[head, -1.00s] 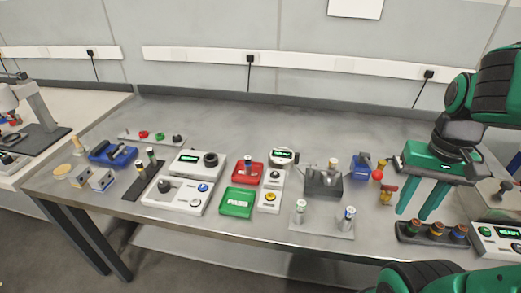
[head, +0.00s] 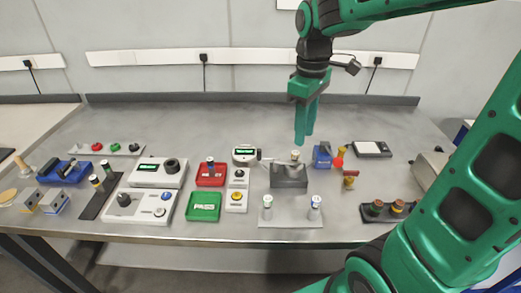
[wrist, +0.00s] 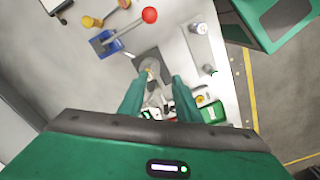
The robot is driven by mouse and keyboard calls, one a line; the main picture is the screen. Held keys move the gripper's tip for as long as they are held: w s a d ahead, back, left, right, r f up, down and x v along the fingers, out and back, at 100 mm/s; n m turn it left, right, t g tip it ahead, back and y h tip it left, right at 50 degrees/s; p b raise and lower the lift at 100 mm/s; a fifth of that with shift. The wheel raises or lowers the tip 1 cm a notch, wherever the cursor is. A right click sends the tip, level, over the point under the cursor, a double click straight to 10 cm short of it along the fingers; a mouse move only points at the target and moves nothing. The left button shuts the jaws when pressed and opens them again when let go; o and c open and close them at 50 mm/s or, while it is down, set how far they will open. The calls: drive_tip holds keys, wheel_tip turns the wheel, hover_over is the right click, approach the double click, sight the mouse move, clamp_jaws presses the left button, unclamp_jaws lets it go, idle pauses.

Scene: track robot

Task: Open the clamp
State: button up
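A blue block (head: 322,157) with a lever ending in a red ball (head: 338,163) stands on the bench right of centre; it looks like the clamp, though I cannot be sure. In the wrist view the blue block (wrist: 105,43) is at upper left, its grey lever slanting out to the red ball (wrist: 149,15). My gripper (head: 303,140) points down above the bench, left of the blue block and apart from it. In the wrist view my gripper's fingers (wrist: 158,85) are spread with nothing between them.
A grey block fixture (head: 289,178) with an upright pin stands left of the blue block. A plate with two posts (head: 290,220) is at the front edge. The back is clear.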

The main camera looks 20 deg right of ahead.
sight(259, 150)
drive_tip(key=w+a+n, duration=0.7)
drive_tip(key=w+a, duration=0.1)
drive_tip(key=a, duration=0.1)
drive_tip(key=f, duration=1)
drive_tip(key=shift+s+a, duration=0.1)
drive_tip(key=shift+s, duration=0.1)
